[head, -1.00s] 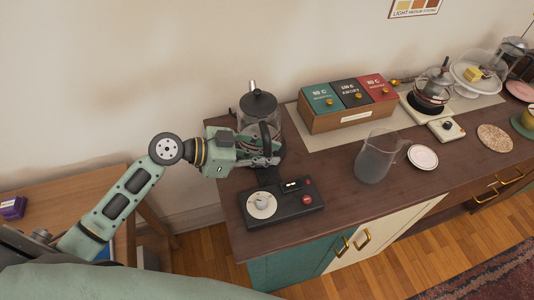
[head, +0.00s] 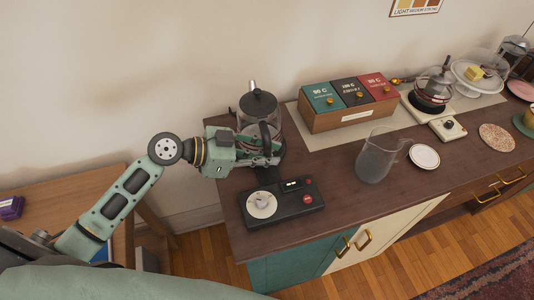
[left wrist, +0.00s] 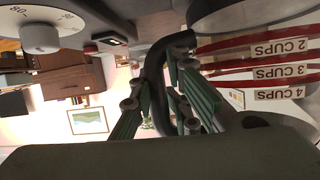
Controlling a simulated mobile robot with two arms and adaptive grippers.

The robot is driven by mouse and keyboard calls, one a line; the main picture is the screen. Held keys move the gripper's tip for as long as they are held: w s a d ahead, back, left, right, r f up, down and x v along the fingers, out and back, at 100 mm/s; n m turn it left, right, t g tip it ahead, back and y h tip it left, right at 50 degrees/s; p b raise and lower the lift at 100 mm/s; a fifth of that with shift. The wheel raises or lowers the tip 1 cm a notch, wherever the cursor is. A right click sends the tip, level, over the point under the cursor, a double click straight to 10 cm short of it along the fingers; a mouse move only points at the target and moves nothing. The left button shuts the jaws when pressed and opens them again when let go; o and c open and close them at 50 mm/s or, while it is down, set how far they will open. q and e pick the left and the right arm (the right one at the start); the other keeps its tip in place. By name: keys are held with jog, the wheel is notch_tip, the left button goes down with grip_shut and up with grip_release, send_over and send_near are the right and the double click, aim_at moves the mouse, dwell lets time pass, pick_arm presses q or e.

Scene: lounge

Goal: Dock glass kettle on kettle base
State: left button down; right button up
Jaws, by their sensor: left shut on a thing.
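The glass kettle (head: 248,119) has a black lid and black handle and stands upright at the left end of the sideboard. My left gripper (head: 268,160) is shut on the kettle handle; in the left wrist view the dark curved handle (left wrist: 155,70) passes between the green fingers, beside the kettle glass with red cup markings (left wrist: 270,72). The black kettle base (head: 290,213), with a pale dial and red button, lies just in front of the kettle. The kettle's underside is hidden by the gripper, so I cannot tell whether it touches the base. My right gripper is out of view.
A frosted pitcher (head: 374,160) and white saucer (head: 424,157) stand right of the base. Behind are a box with green, black and red lids (head: 350,121), another glass vessel (head: 434,88) and a cake stand (head: 466,88). The wall is close behind. Bare wood lies between base and pitcher.

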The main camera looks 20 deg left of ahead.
pick_arm(q)
jog(key=shift+f+b, duration=0.25)
jog(key=shift+b, duration=0.15)
jog(key=c, duration=2)
grip_release()
jog(key=shift+o, duration=0.3)
jog(key=shift+s+f, duration=0.1)
jog(key=shift+f, duration=0.05)
jog(key=b+v, duration=0.1)
jog(key=v, duration=1)
